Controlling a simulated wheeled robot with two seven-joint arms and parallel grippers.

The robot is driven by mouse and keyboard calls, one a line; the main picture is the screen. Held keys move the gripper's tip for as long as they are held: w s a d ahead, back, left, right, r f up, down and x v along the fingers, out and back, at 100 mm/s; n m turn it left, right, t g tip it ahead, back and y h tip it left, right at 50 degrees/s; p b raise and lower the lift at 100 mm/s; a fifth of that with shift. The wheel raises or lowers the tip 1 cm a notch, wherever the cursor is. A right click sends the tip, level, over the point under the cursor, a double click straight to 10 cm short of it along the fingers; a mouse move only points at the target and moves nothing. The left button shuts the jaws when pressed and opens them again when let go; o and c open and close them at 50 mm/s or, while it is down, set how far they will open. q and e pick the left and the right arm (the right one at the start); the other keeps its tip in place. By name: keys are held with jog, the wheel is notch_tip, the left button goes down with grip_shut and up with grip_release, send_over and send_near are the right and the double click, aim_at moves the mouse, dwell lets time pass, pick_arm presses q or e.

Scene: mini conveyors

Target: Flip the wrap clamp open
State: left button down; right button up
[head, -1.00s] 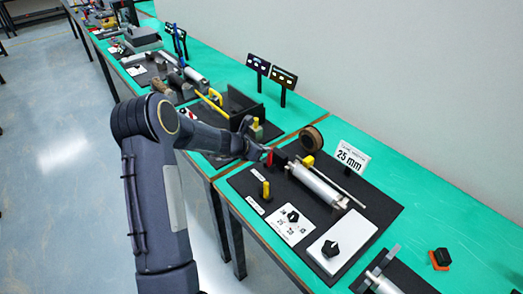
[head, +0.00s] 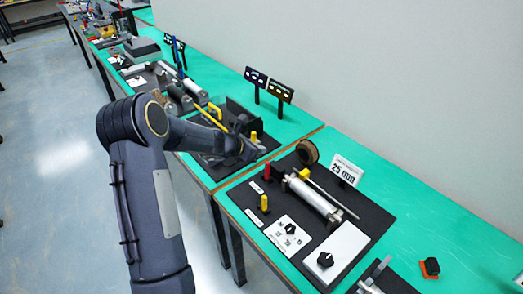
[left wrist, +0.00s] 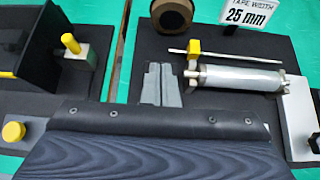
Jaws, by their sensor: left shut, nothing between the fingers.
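The tape station has a silvery cylinder (head: 314,197) on a black mat, with a thin rod beside it. A yellow piece (head: 305,172) stands at the cylinder's far end; it also shows in the left wrist view (left wrist: 194,47). A black block with a red end (head: 267,172) sits near that end. I cannot tell which part is the wrap clamp or whether it is open. My left gripper (head: 262,150) is shut and empty, short of the red end in the head view. Its grey fingers show in the left wrist view (left wrist: 160,84), left of the cylinder and apart from it.
A tape roll (head: 307,151) and a "25 mm" sign (head: 345,171) stand behind the cylinder. A neighbouring black station (head: 225,116) adjoins left.

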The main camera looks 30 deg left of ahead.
pick_arm(q)
jog(key=shift+s+a+r, duration=0.15)
jog(key=shift+s+r, duration=0.05)
jog(key=shift+r, duration=0.35)
jog(key=shift+s+a+r, duration=0.1)
jog(key=shift+s+r, duration=0.1)
jog(key=shift+r, duration=0.3)
pick_arm(e)
jog(key=shift+w+a+r, duration=0.15)
jog(key=shift+a+r, duration=0.2)
